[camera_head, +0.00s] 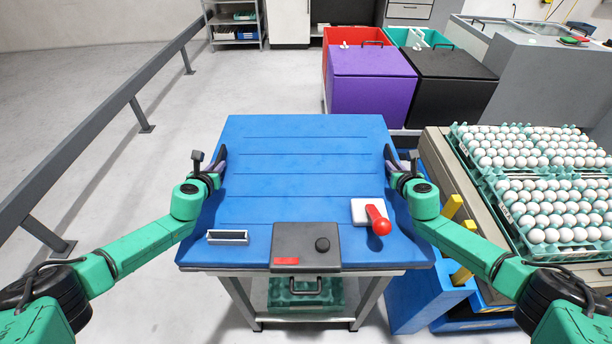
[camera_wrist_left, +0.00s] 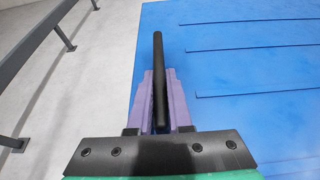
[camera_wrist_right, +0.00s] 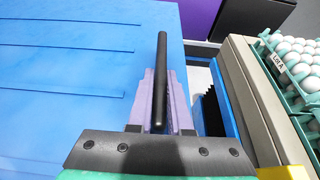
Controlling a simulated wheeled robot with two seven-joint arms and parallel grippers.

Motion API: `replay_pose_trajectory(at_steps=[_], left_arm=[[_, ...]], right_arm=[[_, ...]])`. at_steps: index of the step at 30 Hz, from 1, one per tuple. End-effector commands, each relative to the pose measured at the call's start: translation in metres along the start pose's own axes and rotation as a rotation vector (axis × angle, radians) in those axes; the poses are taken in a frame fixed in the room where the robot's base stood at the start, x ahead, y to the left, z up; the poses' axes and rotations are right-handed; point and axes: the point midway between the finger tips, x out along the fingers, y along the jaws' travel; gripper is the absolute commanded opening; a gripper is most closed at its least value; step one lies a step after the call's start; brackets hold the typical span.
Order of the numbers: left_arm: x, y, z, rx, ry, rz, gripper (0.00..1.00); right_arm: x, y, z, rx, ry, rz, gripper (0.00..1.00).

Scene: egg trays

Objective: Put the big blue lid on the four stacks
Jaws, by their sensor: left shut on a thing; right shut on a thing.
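The big blue lid (camera_head: 300,145), a wide flat sheet with thin grooves, lies level in front of me. Its boundary with the blue tabletop is hard to tell. My left gripper (camera_head: 217,166) is at its left edge, its purple fingers shut on a black handle bar (camera_wrist_left: 158,70). My right gripper (camera_head: 394,166) is at the right edge, shut on a matching black bar (camera_wrist_right: 163,70). Four groups of white eggs in green trays (camera_head: 505,195) stand at the right, apart from the lid. The lid hides whatever is beneath it.
A purple bin (camera_head: 372,90) and a black bin (camera_head: 450,85) stand behind. A grey rail (camera_head: 110,125) runs along the left; floor between is clear. Yellow posts (camera_head: 452,206) stand right.

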Motion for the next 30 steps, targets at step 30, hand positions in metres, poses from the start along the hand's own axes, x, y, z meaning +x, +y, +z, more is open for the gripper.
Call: replay_pose_trajectory(at_steps=[30], left_arm=[[-0.019, 0.0, 0.048, -0.001, -0.005, 0.0, 0.0]], right_arm=[[-0.019, 0.0, 0.048, 0.001, -0.005, 0.0, 0.0]])
